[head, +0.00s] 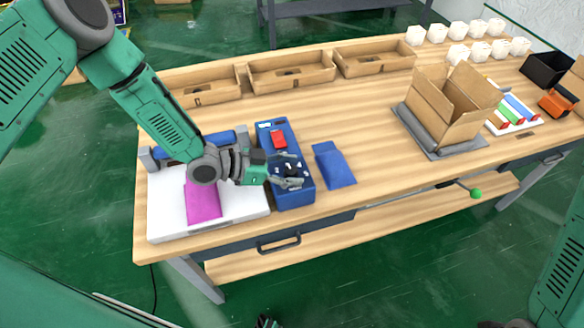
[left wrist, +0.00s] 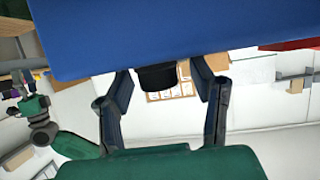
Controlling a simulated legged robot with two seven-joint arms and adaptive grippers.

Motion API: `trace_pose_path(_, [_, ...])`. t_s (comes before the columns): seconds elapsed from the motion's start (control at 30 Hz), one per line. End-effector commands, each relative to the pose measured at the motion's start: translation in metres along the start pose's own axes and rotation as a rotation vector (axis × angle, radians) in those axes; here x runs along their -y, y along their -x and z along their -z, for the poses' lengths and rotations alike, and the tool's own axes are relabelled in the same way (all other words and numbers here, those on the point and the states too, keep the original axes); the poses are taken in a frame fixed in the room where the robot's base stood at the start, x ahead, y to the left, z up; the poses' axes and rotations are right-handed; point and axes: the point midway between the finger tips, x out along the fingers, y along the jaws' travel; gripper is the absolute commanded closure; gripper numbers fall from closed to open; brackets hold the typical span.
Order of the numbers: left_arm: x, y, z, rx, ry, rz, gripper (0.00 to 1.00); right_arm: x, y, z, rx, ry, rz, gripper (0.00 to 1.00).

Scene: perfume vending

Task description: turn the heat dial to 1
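The heat dial is a black knob (head: 291,172) with pale marks around it, on the front part of a blue control box (head: 297,198). It also shows in the left wrist view as a dark knob (left wrist: 157,77) against the blue surface. My left gripper (head: 293,171) is at the dial in the head view. In the left wrist view its two fingers (left wrist: 162,85) stand on either side of the knob, with small gaps visible. The gripper is open around the dial. The fingers partly hide the dial's marks, so its setting cannot be read.
A white press plate (head: 165,219) with a magenta cloth (head: 203,202) lies left of the box. A blue pouch (head: 333,166) lies to its right. An open cardboard box (head: 447,105) stands farther right. The middle of the wooden table (head: 358,115) is clear.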

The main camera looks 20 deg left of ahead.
Motion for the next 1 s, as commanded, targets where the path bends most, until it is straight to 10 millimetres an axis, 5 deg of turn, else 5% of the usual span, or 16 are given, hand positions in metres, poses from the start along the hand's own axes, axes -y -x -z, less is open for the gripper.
trace_pose_path(0.03, [0.000, 0.000, 0.000, 0.000, 0.000, 0.000, 0.67, 0.000, 0.000, 0.000, 0.000, 0.000, 0.000, 0.60])
trace_pose_path(0.13, [0.000, 0.000, 0.000, 0.000, 0.000, 0.000, 1.00, 0.000, 0.000, 0.000, 0.000, 0.000, 0.000, 0.60])
trace_pose_path(0.57, [0.000, 0.001, 0.000, 0.001, 0.025, 0.055, 1.00, 0.000, 0.002, 0.000, 0.000, 0.000, 0.000, 0.60])
trace_pose_path(1.0, [-0.002, 0.001, 0.001, 0.001, 0.154, 0.371, 1.00, 0.000, 0.012, 0.001, 0.000, 0.000, 0.000, 0.60])
